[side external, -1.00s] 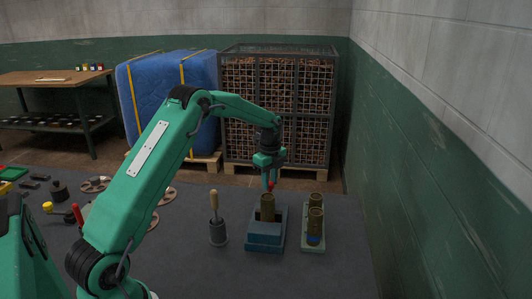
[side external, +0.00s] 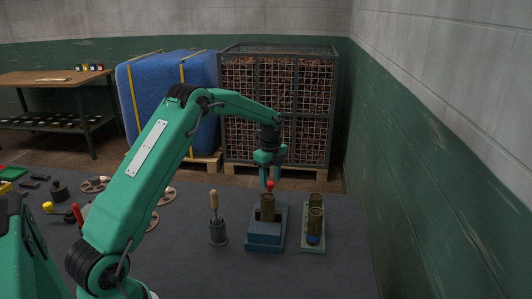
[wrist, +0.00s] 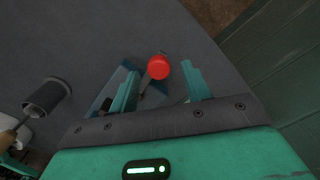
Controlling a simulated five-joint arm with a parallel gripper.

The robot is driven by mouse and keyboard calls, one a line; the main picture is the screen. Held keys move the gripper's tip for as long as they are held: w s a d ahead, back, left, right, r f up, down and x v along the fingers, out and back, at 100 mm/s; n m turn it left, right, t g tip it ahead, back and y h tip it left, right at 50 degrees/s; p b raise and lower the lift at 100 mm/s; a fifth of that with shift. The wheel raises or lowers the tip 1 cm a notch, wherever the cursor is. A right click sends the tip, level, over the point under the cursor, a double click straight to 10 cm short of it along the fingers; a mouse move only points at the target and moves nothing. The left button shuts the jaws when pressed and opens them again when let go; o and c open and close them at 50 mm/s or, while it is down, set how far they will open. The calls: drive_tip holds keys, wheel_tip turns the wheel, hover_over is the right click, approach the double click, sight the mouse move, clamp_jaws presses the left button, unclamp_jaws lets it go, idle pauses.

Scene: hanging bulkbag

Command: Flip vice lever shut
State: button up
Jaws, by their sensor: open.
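The blue vice (side external: 264,238) stands on the dark table and holds an upright brass cylinder (side external: 267,208). Its lever ends in a red knob (side external: 270,185), which stands up just behind the cylinder. My gripper (side external: 271,182) points down over the vice, with its fingertips at about the height of the knob. In the wrist view, the red knob (wrist: 158,67) shows between the two open fingers (wrist: 162,74), nearer the left one. I cannot tell whether a finger touches it. The brass cylinder is not clear in the wrist view.
A grey pot with a wooden-handled tool (side external: 218,232) stands left of the vice. A pale green rack (side external: 313,247) with brass cylinders stands to the right, near the green wall (side external: 420,190). Flat discs (side external: 95,184) lie farther left. The table front is clear.

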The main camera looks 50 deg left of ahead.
wheel_tip(320, 180, up, 6)
drive_tip(key=shift+r, duration=0.4)
idle(0.3)
